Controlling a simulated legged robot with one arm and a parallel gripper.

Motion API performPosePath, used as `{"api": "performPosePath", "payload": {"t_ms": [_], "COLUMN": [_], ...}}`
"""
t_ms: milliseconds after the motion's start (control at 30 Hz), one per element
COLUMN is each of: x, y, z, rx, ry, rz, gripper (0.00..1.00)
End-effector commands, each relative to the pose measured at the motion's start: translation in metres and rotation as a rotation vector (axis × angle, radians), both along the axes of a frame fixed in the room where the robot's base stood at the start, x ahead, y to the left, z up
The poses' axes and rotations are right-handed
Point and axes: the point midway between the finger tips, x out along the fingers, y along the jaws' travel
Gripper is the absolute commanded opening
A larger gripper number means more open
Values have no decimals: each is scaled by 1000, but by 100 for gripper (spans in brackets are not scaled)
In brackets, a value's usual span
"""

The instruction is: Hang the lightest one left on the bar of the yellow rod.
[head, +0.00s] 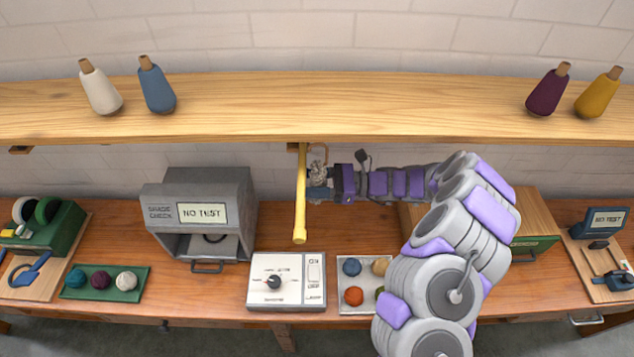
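The yellow rod (300,205) juts out from under the shelf's front, its rounded end towards me. My gripper (318,184) is just right of the rod, reaching in from the right. A small pale beige skein (318,170) is at its fingertips, with a tan loop (319,150) standing above it. The gripper appears shut on this skein, though the fingers are small and partly overlapped. The loop shows beside the rod, not around it.
The wooden shelf (310,105) carries several cones above. A dial box (287,282) stands below the rod. A green tray (75,290) with teal, purple and white balls lies left. A drawer cabinet (535,225) is right.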

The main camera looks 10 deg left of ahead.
Motion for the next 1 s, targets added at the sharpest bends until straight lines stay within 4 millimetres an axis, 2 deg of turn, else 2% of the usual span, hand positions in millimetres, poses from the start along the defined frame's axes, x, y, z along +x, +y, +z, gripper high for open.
{"api": "performPosePath", "payload": {"t_ms": [567,600,1000], "x": [-11,-11,-10], "y": [46,48,45], "z": [-2,-3,-24], "rx": [-2,-3,-2], "ry": [0,0,0], "rz": [3,3,1], "gripper": [23,20,18]}}
